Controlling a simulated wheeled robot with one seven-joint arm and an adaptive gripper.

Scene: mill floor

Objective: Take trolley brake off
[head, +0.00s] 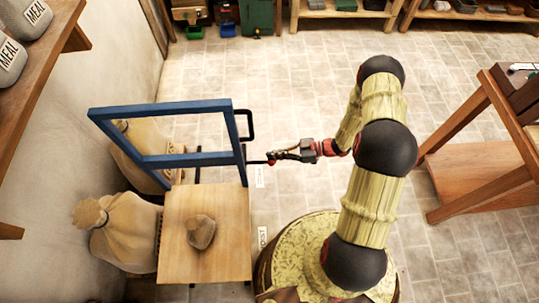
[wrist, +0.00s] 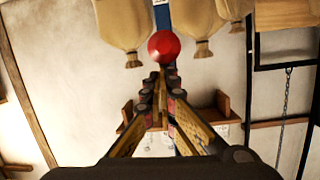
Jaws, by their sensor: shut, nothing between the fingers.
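The trolley has a wooden deck (head: 180,235) and an upright blue frame (head: 165,107). A black handle loop (head: 251,124) sticks out at the frame's right side. A thin dark lever (head: 256,162) juts right from the frame. A round red knob (wrist: 164,45) shows in the wrist view, just beyond my fingertips. My gripper (head: 273,158) is shut and empty, its tips at the lever's outer end. It also shows in the wrist view (wrist: 160,72). I cannot tell whether the tips touch the knob.
A brown stone (head: 201,232) lies on the deck. Tied sacks (head: 125,237) stand left of the trolley by the wall. A wooden shelf with meal sacks (head: 10,62) is at upper left. A wooden stand (head: 480,175) is at right. Tiled floor beyond my arm is clear.

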